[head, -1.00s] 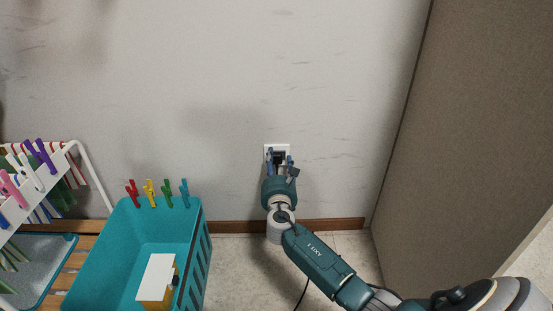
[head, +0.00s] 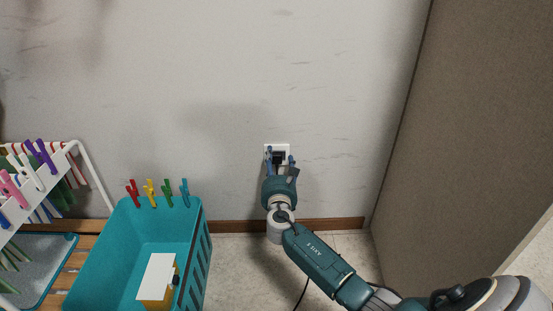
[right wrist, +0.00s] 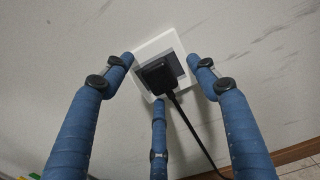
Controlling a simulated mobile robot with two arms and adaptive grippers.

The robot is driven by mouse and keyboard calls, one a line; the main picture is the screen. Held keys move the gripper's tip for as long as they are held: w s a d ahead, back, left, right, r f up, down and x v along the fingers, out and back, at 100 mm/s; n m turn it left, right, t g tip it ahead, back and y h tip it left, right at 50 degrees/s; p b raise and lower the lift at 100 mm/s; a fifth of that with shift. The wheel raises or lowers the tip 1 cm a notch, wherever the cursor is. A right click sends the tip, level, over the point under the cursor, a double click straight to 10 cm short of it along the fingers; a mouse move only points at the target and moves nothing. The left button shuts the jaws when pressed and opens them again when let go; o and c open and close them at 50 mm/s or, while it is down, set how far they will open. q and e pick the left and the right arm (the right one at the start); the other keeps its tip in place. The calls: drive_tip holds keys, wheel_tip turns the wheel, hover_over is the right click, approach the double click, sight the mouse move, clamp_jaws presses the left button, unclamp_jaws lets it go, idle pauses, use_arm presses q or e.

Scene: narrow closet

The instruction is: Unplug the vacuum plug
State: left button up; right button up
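The black vacuum plug (right wrist: 160,76) sits in a white wall outlet (right wrist: 178,47), and its black cord hangs down to the right in the right wrist view. In the head view the outlet (head: 268,147) is low on the wall, with the dark plug (head: 279,157) in it. My right gripper (right wrist: 160,72) is open, its blue wrapped fingers spread around the plug with gaps between them and it. It also shows in the head view (head: 280,160) just in front of the outlet. My left gripper is not in view.
A teal basket (head: 207,225) with several clothespins on its rim stands left of my arm. A white rack (head: 92,178) is farther left. A brown panel (head: 475,130) closes off the right side. A wooden baseboard (head: 335,225) runs below the outlet.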

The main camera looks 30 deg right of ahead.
drive_tip(key=v, duration=1.2)
drive_tip(key=shift+s, duration=0.1)
